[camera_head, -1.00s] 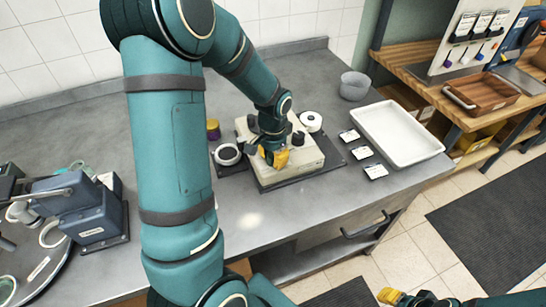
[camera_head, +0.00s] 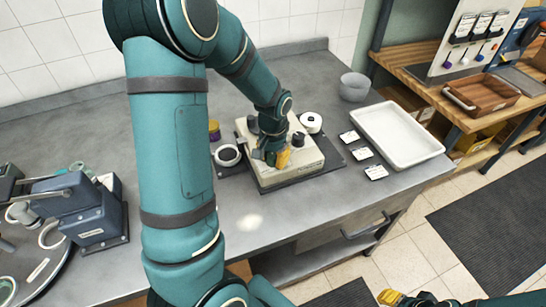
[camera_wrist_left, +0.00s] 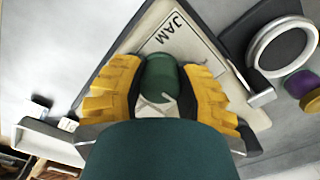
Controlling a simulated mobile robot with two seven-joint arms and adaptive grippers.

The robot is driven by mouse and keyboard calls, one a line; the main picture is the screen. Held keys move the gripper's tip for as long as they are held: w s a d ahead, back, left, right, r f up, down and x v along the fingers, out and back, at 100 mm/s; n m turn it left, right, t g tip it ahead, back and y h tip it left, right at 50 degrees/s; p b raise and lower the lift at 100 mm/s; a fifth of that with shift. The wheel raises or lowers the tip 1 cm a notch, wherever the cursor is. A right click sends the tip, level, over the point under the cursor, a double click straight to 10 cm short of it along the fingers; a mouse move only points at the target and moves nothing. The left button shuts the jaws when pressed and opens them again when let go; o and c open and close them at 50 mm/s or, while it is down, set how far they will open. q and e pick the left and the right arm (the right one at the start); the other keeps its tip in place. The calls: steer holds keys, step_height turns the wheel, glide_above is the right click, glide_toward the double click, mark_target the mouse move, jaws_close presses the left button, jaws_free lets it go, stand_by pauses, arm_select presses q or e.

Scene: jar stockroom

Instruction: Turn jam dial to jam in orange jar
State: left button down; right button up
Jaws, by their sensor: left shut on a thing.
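A beige machine (camera_head: 305,165) stands on a dark mat on the grey counter. The left wrist view shows its top plate marked JAM (camera_wrist_left: 172,30). My left gripper (camera_head: 278,157) reaches down over the machine's front. In the left wrist view its yellow fingers (camera_wrist_left: 160,90) are shut on a dark green knob, which looks like the jam dial (camera_wrist_left: 160,72). The dial's pointer and marks are mostly hidden by the gripper. I cannot make out an orange jar. My right gripper (camera_head: 390,297) is at the bottom edge, partly cut off.
A jar with a purple and yellow look (camera_head: 214,130) and a white-rimmed round dish (camera_head: 228,155) stand left of the machine. Small labelled cards (camera_head: 362,153) and a white tray (camera_head: 398,150) lie to the right. A blue machine (camera_head: 92,215) stands at left.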

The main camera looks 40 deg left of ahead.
mark_target(273, 155)
arm_select(q)
steer(key=c, duration=0.6)
jaws_free()
step_height(273, 155, up, 12)
stand_by(0.4)
